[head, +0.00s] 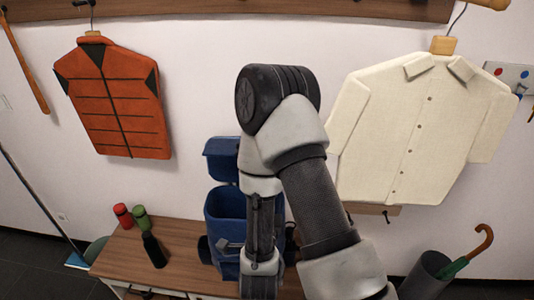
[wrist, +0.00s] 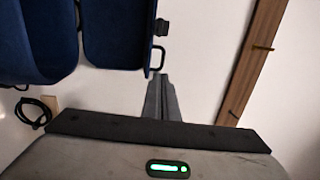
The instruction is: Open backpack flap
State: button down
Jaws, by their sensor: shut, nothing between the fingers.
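The blue backpack (head: 222,228) stands on the wooden bench, partly hidden behind my arm. A blue panel that looks like its flap (head: 221,158) stands raised above the main body in the head view. In the wrist view, blue backpack parts fill the upper left, with a panel (wrist: 112,35) at their right side. A dark buckle (wrist: 161,27) and a wire-like loop (wrist: 158,57) stick out from that panel's edge. My gripper (wrist: 161,78) is shut and empty, its fingertips close to the loop. Whether they touch is unclear. The fingers cannot be made out in the head view.
The wooden bench (head: 185,252) also holds a red can (head: 123,215), a green can (head: 140,216) and a dark bottle (head: 154,250). An orange vest (head: 115,100) and a cream shirt (head: 412,125) hang behind. An umbrella stand (head: 425,278) is at the lower right.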

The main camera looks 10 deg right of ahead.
jog(key=b+x, duration=0.7)
jog(key=x, duration=0.5)
jog(key=shift+w+d+r+b, duration=0.2)
jog(key=shift+d+r+b, duration=0.1)
jog(key=shift+b, duration=0.1)
